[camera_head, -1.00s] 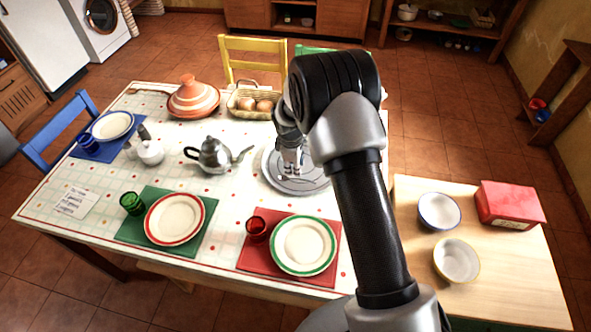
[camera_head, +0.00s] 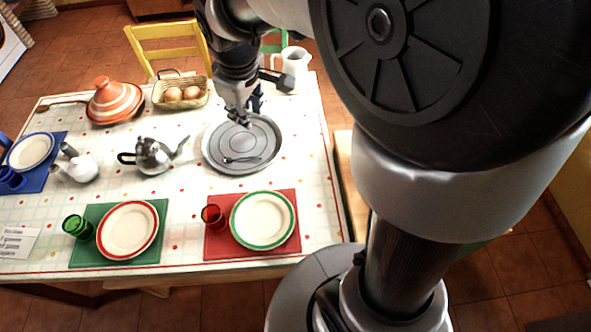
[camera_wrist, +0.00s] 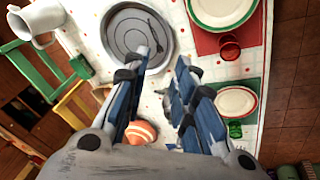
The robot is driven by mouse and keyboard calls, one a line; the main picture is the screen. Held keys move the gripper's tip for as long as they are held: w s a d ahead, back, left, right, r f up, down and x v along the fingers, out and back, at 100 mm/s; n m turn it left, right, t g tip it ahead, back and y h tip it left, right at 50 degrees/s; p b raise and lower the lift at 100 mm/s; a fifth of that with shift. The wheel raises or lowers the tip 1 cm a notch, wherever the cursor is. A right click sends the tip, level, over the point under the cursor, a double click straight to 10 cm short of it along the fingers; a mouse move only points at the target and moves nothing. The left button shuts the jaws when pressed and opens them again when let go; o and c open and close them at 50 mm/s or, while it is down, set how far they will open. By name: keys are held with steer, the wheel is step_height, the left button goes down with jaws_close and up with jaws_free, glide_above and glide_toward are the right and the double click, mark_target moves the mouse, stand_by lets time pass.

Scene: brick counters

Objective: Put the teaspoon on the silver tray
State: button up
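The silver tray (camera_head: 215,150) is a round grey metal tray on the dining table; it also shows in the wrist view (camera_wrist: 117,42). The teaspoon (camera_head: 241,159) lies flat on the tray, in its near part, within the rim. It also shows in the wrist view (camera_wrist: 157,35), partly beside a finger. My gripper (camera_head: 243,120) is above the far part of the tray, apart from the teaspoon. In the wrist view its blue-padded fingers (camera_wrist: 166,62) are spread with nothing between them.
A teapot (camera_head: 154,156) stands left of the tray. A bread basket (camera_head: 180,93), an orange tagine (camera_head: 115,102) and a white jug (camera_head: 295,62) stand further back. The green-rimmed plate (camera_head: 263,219) and red cup (camera_head: 213,217) are in front. My arm hides the right side.

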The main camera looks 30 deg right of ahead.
steer(key=s+r+m, duration=0.2)
steer(key=s+m, duration=0.1)
steer(key=s, duration=0.8)
steer(key=s+r+m+t, duration=0.1)
steer(key=s+r+m, duration=0.2)
steer(key=s, duration=0.8)
steer(key=shift+s+m+y, duration=0.2)
steer(key=shift+m+y, duration=0.1)
steer(key=shift+m, duration=0.1)
